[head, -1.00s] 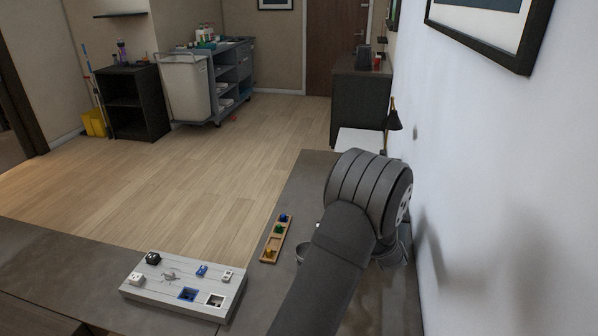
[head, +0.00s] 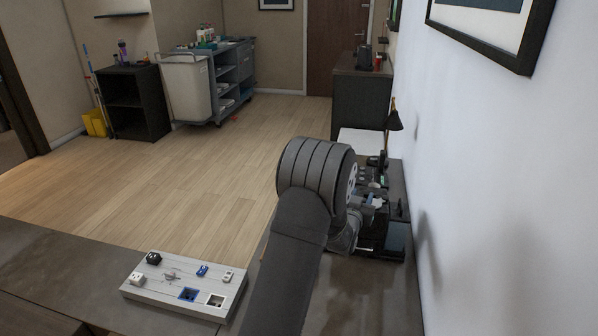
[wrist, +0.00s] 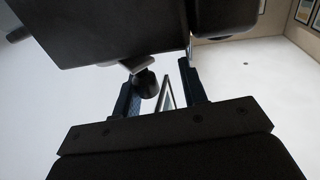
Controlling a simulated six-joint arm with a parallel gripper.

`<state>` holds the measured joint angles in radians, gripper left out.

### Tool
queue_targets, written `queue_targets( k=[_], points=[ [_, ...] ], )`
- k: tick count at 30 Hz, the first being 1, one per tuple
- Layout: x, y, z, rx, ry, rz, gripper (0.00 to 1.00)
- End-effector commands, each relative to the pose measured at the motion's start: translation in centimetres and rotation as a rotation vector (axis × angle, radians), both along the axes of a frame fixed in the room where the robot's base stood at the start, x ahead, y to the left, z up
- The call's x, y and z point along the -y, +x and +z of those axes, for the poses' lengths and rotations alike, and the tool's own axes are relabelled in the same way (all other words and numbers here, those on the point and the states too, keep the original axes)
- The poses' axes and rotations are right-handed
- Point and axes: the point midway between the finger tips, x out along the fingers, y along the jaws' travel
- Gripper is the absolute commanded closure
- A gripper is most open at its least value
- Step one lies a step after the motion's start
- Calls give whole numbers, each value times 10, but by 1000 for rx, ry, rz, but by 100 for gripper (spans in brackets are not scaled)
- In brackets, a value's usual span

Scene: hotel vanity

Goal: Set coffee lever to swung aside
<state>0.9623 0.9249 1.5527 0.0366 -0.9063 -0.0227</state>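The coffee machine (head: 393,243) is the dark appliance on the counter by the right wall in the head view, partly hidden by my arm. In the wrist view a large black body (wrist: 130,28), which looks like part of the machine, fills the top. A short grey stem with a black rounded knob (wrist: 146,86) hangs below it and looks like the coffee lever. My gripper (wrist: 157,76) is open, its two dark fingers apart. The knob appears between them, closer to the left finger; I cannot tell whether they touch. The head view does not show the fingertips clearly.
A white panel (head: 150,292) with switches and sockets lies on the counter at front left. A black lamp (head: 393,121) stands behind the machine by the wall (head: 490,190). A framed picture (head: 515,50) hangs above right.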

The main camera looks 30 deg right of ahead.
Motion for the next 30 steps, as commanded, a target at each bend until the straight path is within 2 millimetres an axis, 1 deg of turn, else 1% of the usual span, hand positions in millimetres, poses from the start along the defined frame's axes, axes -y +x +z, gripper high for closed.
queue_targets(
  k=[1, 14, 30],
  points=[
    [0, 4, 0, 1, 0, -17, 61],
    [5, 22, 0, 2, 0, -210, 61],
    [19, 44, -1, 2, 0, -476, 61]
  ],
)
